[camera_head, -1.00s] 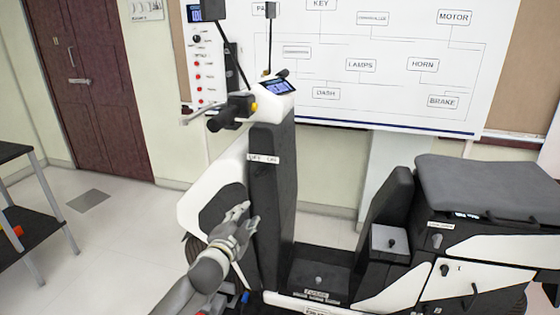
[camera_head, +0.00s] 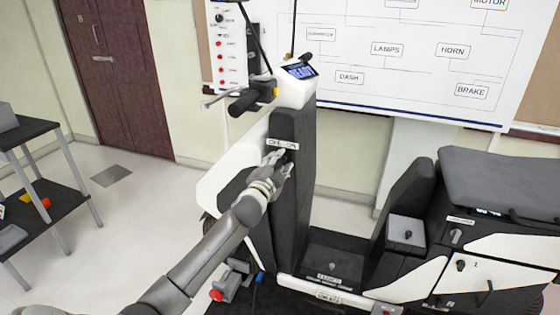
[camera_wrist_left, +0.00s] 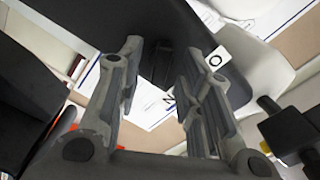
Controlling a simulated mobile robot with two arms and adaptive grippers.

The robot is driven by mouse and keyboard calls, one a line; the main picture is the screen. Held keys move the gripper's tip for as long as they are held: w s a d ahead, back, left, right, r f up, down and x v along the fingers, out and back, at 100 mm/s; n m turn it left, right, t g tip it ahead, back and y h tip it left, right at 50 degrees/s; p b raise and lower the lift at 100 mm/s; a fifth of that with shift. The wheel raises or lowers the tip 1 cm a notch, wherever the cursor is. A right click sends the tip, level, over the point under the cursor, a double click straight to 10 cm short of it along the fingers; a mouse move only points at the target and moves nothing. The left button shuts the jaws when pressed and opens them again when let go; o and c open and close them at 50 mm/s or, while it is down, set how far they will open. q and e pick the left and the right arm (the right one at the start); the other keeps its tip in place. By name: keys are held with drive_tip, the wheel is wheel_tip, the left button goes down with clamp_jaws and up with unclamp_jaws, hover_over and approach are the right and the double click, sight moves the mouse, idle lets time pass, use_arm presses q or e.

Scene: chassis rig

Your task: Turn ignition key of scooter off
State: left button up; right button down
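The white-and-black scooter (camera_head: 292,215) stands at the centre of the head view. A white label (camera_head: 284,144) with black lettering is on its dark front column. My left gripper (camera_head: 281,162) is at the column just under this label and hides the ignition key in the head view. In the left wrist view my left gripper (camera_wrist_left: 160,58) is open, its two fingers apart. A dark upright shape (camera_wrist_left: 160,65), probably the key, shows between the fingers; I cannot tell whether they touch it. The label (camera_wrist_left: 216,59) is partly hidden by the fingers. My right gripper is not in view.
The handlebar grip (camera_head: 250,101) and lit display (camera_head: 300,71) are above my left gripper. The dark seat (camera_head: 500,178) is at the right. A whiteboard (camera_head: 420,90) is behind. A black shelf (camera_head: 60,205) stands at the left, with open floor between.

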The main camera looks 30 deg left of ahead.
use_arm(q)
drive_tip(key=shift+w+a, duration=0.1)
drive_tip(key=shift+w, duration=0.35)
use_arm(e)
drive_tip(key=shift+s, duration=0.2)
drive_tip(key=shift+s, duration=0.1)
use_arm(q)
drive_tip(key=shift+c, duration=0.4)
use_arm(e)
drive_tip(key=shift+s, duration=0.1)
use_arm(q)
clamp_jaws()
